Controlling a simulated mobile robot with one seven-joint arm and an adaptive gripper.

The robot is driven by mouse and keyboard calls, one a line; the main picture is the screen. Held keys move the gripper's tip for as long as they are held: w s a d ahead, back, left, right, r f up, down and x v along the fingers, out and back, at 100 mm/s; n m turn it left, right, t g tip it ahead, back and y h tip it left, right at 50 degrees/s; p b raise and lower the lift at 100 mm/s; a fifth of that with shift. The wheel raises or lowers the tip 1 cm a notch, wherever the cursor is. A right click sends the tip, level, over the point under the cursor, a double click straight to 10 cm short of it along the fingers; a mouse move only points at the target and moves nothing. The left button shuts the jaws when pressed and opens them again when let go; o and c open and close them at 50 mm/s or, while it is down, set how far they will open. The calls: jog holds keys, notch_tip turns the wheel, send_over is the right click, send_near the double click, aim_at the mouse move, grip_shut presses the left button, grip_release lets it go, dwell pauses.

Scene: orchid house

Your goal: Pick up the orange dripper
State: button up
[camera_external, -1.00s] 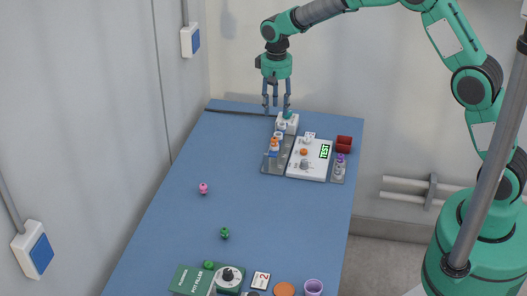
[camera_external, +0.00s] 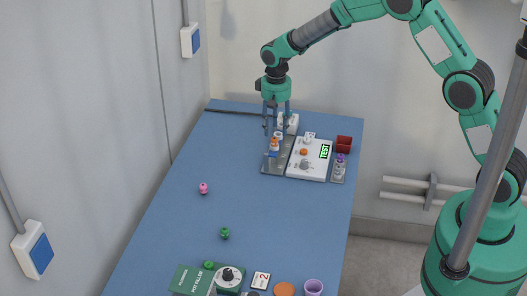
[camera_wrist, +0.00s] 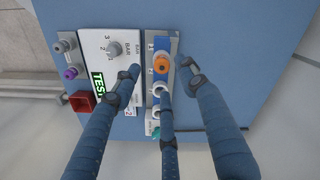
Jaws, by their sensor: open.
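The orange dripper (camera_wrist: 161,65) stands in a numbered slot of a narrow grey rack (camera_wrist: 149,98). In the external view the dripper (camera_external: 275,142) is partly covered by my fingers. My gripper (camera_wrist: 160,77) is open, with its three fingers spread over the rack. In the wrist view the dripper shows between the fingertips, with nothing held. In the external view my gripper (camera_external: 276,132) points down from above at the rack's far part. I cannot tell whether any finger touches the dripper.
White and teal drippers (camera_wrist: 155,113) sit in the same rack. A white test box (camera_external: 303,172) with knobs stands beside it, then a red bin (camera_external: 344,143) and small purple and grey pieces (camera_external: 340,165). The blue table's middle is mostly clear, with pink (camera_external: 203,188) and green (camera_external: 225,233) pieces.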

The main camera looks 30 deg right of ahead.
aim_at(274, 138)
jog(key=shift+w+a+f+b, duration=0.1)
jog(key=shift+f+b, duration=0.1)
jog(key=shift+f, duration=1.1)
jog(key=shift+w+f+b, duration=0.1)
jog(key=shift+f+b, duration=0.05)
jog(key=shift+f, duration=1.15)
jog(key=shift+c, duration=0.3)
jog(key=c, duration=0.9)
